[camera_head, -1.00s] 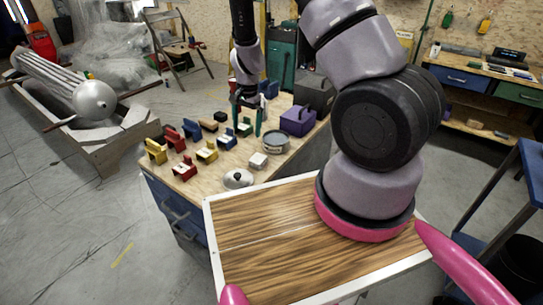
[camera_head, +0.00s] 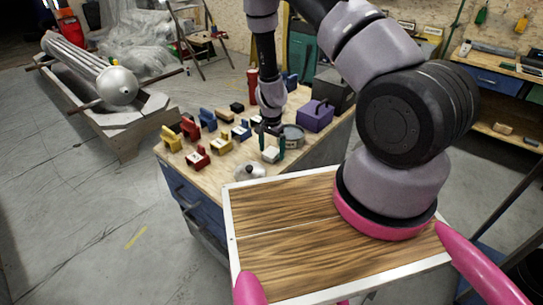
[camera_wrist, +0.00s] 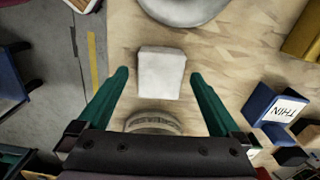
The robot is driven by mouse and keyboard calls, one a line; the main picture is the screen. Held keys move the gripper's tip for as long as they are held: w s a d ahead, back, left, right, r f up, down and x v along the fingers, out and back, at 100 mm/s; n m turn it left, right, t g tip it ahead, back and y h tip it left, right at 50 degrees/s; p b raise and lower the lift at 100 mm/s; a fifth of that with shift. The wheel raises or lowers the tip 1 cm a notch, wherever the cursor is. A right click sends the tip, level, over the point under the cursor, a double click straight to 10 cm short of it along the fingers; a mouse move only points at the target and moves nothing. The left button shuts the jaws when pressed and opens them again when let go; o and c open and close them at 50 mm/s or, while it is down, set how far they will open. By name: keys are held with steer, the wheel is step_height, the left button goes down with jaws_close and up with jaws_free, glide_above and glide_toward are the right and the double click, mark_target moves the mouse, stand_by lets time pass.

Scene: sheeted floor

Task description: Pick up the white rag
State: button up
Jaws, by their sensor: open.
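The white rag (camera_head: 270,155) is a small, pale, folded block lying on the wooden workbench top (camera_head: 225,162). My gripper (camera_head: 272,148) is above the rag, pointing down, with its green fingers apart and nothing held. In the wrist view the rag (camera_wrist: 161,74) shows between the two green fingertips (camera_wrist: 159,75), with a gap on each side. The exact height of the fingertips over the bench is hard to tell.
A round tin (camera_head: 293,138) and a silver lid (camera_head: 250,172) lie close to the rag on opposite sides. Several small red, yellow and blue bins stand to the left. A purple box (camera_head: 315,116) sits behind the tin.

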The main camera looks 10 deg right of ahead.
mark_target(271, 152)
steer(key=shift+f, duration=0.75)
steer(key=c, duration=1.4)
steer(key=shift+o, duration=0.2)
steer(key=shift+r, duration=0.1)
step_height(271, 152, up, 10)
steer(key=shift+f, duration=0.1)
steer(key=o, duration=0.6)
steer(key=shift+c, duration=0.2)
steer(key=c, duration=0.4)
steer(key=shift+a, duration=0.1)
